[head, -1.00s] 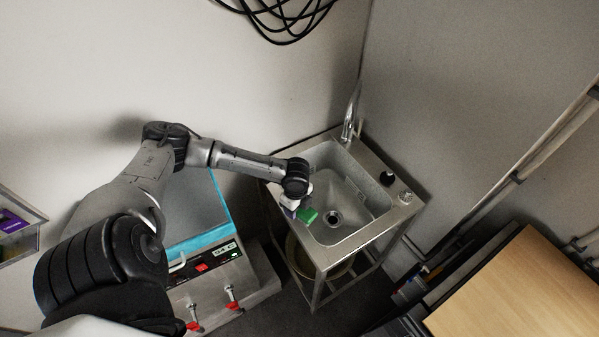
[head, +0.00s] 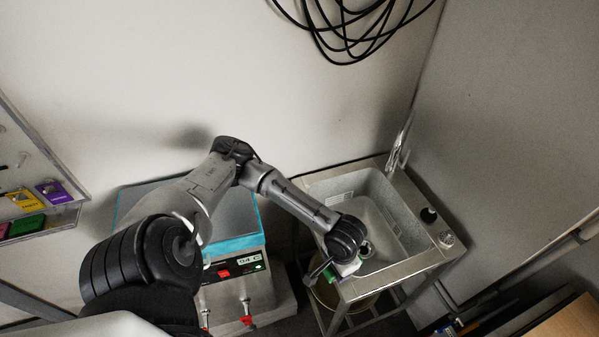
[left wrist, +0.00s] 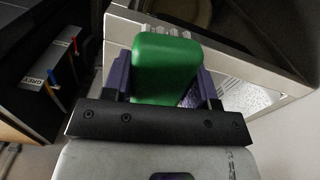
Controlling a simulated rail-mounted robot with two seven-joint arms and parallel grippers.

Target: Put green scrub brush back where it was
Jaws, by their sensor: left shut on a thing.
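The green scrub brush (left wrist: 166,68) is clamped between the purple fingers of my left gripper (left wrist: 164,84) in the left wrist view. In the head view my left gripper (head: 334,272) is low at the sink's front edge, and the brush is mostly hidden behind my wrist. The metal sink (head: 345,186) has a basin with a drain partly hidden by my wrist. My right gripper is not in view.
A wall rack (head: 62,214) at the left holds yellow, purple and green labelled items. A heated bath with a red switch (head: 223,274) stands left of the sink. The faucet (head: 400,145) rises at the sink's back corner. A wooden top (head: 570,318) is at the lower right.

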